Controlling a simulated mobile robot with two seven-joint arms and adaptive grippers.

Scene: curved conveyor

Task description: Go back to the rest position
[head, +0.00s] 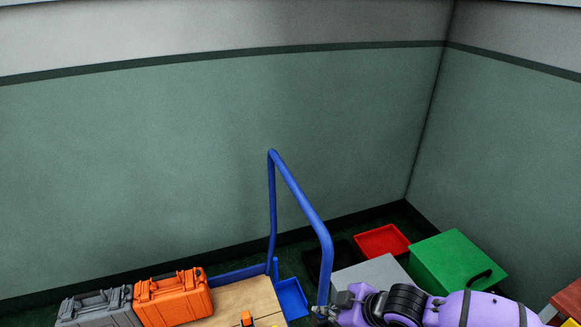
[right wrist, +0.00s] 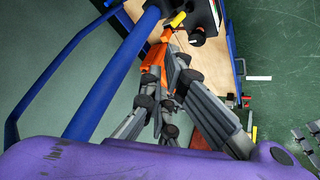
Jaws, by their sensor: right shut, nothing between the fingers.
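My right arm comes in from the lower right of the head view, with a purple forearm. My right gripper (head: 326,312) is at the bottom edge, close to the blue handle bar (head: 297,193) of a cart. Only part of the gripper shows there. In the right wrist view the right gripper (right wrist: 170,62) shows its grey jointed fingers, which are shut with nothing between them. An orange item lies beyond the fingers. My left gripper is in neither view.
An orange case (head: 173,299) and a grey case (head: 98,310) stand on the cart's wooden deck (head: 238,299). The blue bar also crosses the right wrist view (right wrist: 112,78).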

